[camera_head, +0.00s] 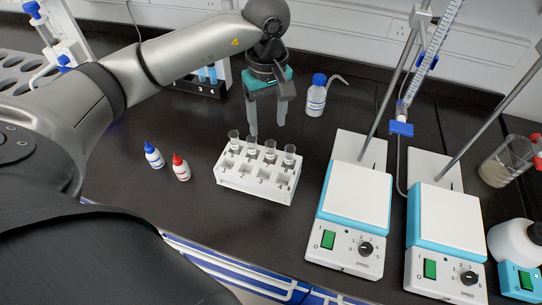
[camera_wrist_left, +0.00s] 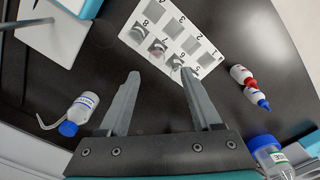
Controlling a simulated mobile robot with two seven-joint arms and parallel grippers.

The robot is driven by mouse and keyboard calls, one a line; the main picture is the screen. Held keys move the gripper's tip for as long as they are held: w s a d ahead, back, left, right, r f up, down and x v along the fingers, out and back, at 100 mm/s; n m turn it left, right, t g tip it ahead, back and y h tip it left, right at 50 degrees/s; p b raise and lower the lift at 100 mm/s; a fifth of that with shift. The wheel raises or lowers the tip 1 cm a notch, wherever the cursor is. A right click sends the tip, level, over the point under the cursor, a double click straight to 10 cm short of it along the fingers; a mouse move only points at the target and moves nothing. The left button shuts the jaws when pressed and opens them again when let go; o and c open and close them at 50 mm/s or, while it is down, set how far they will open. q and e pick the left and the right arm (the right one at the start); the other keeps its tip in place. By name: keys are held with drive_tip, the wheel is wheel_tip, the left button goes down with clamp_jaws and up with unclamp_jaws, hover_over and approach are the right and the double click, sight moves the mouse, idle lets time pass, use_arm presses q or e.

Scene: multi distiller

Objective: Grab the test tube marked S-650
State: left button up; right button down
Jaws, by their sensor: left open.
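A white rack (camera_head: 253,188) with numbered positions stands on the dark bench, and it also shows in the left wrist view (camera_wrist_left: 207,62). Several small test tubes stand upright in its back row, including the leftmost tube (camera_head: 234,141) and the rightmost tube (camera_head: 290,154). I cannot read S-650 on any tube. My left gripper (camera_head: 267,133) points down just behind and above the back row, its fingers apart and empty. In the left wrist view, the open fingers (camera_wrist_left: 160,78) reach toward the tube side of the rack. My right gripper is not in view.
Blue-capped (camera_head: 154,155) and red-capped (camera_head: 180,168) dropper bottles stand left of the rack. A wash bottle (camera_head: 316,96) stands behind it. Two stirrer plates (camera_head: 357,194) (camera_head: 449,218) with stand rods are to the right. Bench in front of the rack is clear.

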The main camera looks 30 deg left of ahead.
sight(271, 143)
use_arm(q)
drive_tip(key=f, duration=0.8)
drive_tip(key=shift+d, duration=0.35)
clamp_jaws()
